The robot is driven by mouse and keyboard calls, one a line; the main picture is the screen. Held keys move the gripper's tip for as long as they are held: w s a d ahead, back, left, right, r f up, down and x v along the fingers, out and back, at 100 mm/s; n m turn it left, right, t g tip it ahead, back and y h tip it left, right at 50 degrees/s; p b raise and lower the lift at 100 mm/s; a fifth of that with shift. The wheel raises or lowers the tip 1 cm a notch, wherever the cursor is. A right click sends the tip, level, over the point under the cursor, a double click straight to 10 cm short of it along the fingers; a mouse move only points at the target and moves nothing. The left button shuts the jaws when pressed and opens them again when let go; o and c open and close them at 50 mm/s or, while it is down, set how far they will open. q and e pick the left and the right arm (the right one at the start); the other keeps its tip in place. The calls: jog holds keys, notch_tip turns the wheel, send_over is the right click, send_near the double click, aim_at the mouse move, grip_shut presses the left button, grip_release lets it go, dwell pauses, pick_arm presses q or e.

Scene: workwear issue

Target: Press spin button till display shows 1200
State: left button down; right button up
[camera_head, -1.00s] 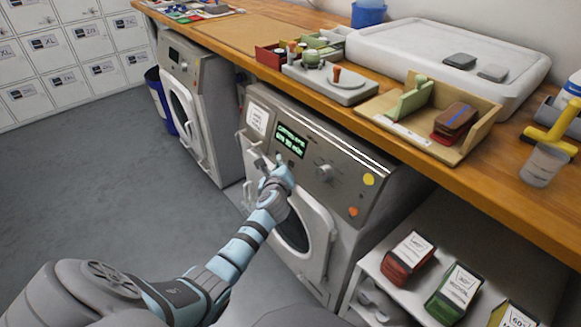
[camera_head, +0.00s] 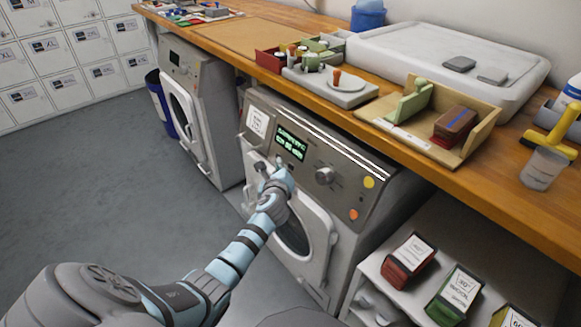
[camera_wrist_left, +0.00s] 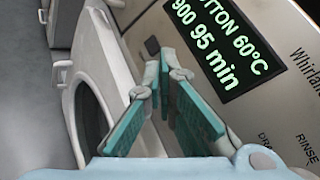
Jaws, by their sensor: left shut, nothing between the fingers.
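The washing machine (camera_head: 345,215) under the counter has a lit display (camera_head: 290,143) on its sloped panel. In the left wrist view the display (camera_wrist_left: 222,42) reads "COTTON 60°C", partly cut off, and "900 95 min". A small dark square button (camera_wrist_left: 152,46) sits beside it, just beyond the fingertips. My left gripper (camera_head: 272,164) is at the panel just below the display. In the left wrist view the gripper (camera_wrist_left: 164,66) is shut and empty, its tips close to that button; I cannot tell whether they touch it. My right gripper is not in view.
A round knob (camera_head: 325,174) and yellow and orange dots (camera_head: 369,182) are right of the display. The round door (camera_head: 300,232) is below my gripper. The wooden counter (camera_head: 235,35) overhangs behind with trays. A second washer (camera_head: 195,95) stands left; open floor lies in front.

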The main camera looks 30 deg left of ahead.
pick_arm(q)
jog(key=shift+w, duration=0.1)
jog(key=shift+w+d+f, duration=0.1)
jog(key=shift+w+d, duration=0.05)
jog(key=shift+w, duration=0.15)
jog(key=shift+w+d+f+b, duration=0.1)
jog(key=shift+w+b, duration=0.25)
jog(key=shift+b, duration=0.05)
dwell(0.7)
jog(key=shift+s, duration=0.1)
jog(key=shift+s+a+r+p, duration=0.2)
jog(key=shift+s+p, duration=0.45)
jog(key=shift+p, duration=0.2)
jog(key=s+p, duration=0.1)
jog(key=s+a+r+p, duration=0.1)
jog(key=s+p, duration=0.2)
jog(key=shift+s+a+r, duration=0.2)
jog(key=shift+s+r, duration=0.1)
